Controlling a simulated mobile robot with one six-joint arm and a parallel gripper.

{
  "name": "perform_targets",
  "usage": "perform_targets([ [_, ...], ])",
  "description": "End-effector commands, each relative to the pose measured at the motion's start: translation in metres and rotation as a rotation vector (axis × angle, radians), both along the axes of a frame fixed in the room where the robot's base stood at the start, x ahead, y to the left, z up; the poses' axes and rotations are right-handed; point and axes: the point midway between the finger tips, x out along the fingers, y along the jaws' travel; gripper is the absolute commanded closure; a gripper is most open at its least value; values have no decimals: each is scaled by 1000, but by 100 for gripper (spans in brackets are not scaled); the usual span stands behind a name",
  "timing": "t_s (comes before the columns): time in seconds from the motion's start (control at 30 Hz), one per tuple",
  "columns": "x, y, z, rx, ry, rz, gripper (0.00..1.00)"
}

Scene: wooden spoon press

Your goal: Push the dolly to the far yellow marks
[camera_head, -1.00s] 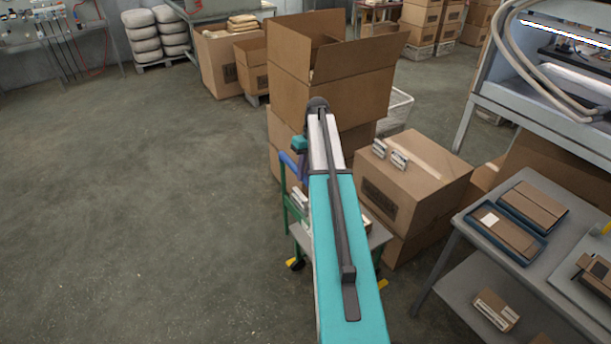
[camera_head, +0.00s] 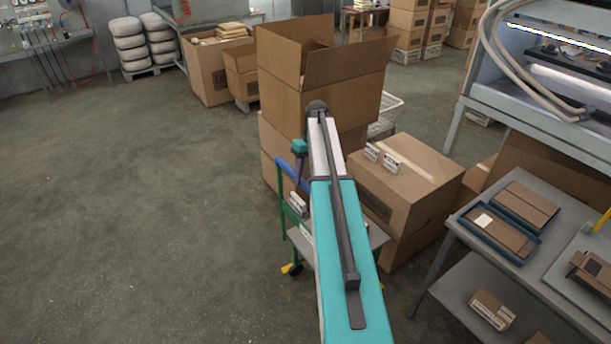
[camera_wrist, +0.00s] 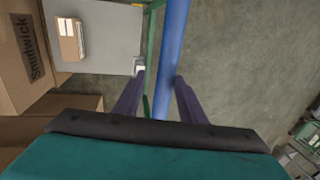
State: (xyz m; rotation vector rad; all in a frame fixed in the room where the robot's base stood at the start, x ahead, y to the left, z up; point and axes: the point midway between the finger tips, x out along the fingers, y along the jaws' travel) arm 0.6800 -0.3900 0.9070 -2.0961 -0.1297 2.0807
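The dolly (camera_head: 300,233) has a green frame, a grey deck and a blue handle (camera_head: 288,168). It stands left of the closed cartons, and my arm hides much of it. In the wrist view the blue handle (camera_wrist: 172,55) runs up between the two dark fingers of my gripper (camera_wrist: 159,78). The fingers are apart, with a gap on the handle's left; contact on the right is unclear. Small cartons (camera_wrist: 70,38) lie on the grey deck. A yellow patch (camera_head: 287,268) shows by a front caster; whether it is a floor mark is unclear. No far marks are identifiable.
A tall open carton (camera_head: 285,95) stands stacked behind the dolly. A closed carton (camera_head: 420,195) stands to its right. A grey table (camera_head: 462,262) with trays is at the right. The floor (camera_head: 130,200) on the left is clear.

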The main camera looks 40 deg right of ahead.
Motion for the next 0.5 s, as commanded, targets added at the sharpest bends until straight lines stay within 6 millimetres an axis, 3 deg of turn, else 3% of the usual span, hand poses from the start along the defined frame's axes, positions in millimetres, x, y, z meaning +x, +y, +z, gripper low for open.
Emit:
perform_targets([
  [0.27, 1, 2, 1, 3, -1, 3, 63],
  [0.5, 2, 0, 15, 3, -2, 5, 63],
])
